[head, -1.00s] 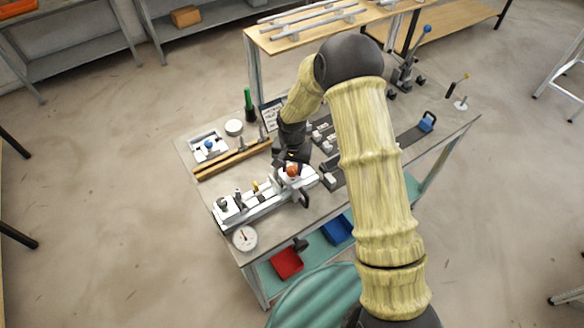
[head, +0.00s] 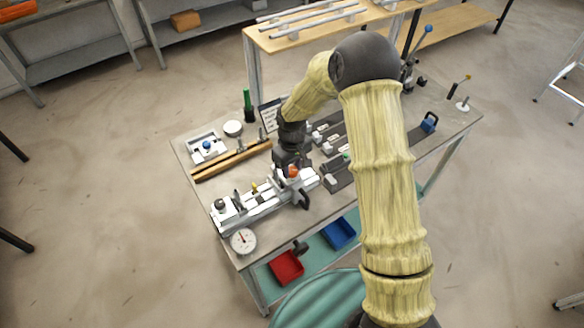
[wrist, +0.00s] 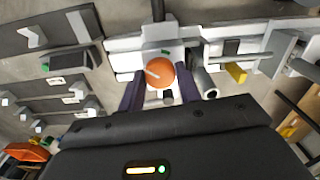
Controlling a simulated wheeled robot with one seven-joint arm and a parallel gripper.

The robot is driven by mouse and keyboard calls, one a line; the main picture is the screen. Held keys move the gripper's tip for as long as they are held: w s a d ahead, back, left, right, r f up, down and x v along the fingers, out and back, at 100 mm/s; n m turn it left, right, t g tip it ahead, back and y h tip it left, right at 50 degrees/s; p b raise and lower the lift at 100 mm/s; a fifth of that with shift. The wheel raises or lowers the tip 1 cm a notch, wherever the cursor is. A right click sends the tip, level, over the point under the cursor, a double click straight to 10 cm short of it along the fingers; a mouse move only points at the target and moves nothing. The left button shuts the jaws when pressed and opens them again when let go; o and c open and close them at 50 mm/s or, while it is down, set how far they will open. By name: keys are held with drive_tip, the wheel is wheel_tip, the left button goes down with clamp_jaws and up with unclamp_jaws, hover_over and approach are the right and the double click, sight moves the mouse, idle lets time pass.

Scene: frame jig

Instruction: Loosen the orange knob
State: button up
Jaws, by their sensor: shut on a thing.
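The orange knob (wrist: 160,73) is round with a pale mark on its top. It sits on the white end block of the jig. In the head view the knob (head: 293,171) is at the right end of the white jig (head: 240,205). My gripper (wrist: 160,90) is at the knob, with one dark finger on its left and one on its right. The fingers are shut on the knob. Their exact contact is partly hidden by the gripper body. In the head view my gripper (head: 291,165) is directly above and behind the knob.
A dial gauge (head: 243,240) lies at the table's front left corner. Wooden bars (head: 232,160) lie behind the jig. Dark rail fixtures (head: 340,170) stand to its right. A red bin (head: 286,267) and a blue bin (head: 340,232) are on the lower shelf.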

sight(292, 170)
drive_tip(key=n, duration=0.6)
drive_tip(key=shift+w+r+n, duration=0.15)
drive_tip(key=shift+n, duration=0.15)
drive_tip(key=shift+a, duration=0.1)
drive_tip(key=o, duration=1)
wheel_tip(292, 170, up, 17)
drive_tip(key=b, duration=0.3)
drive_tip(key=shift+r, duration=0.1)
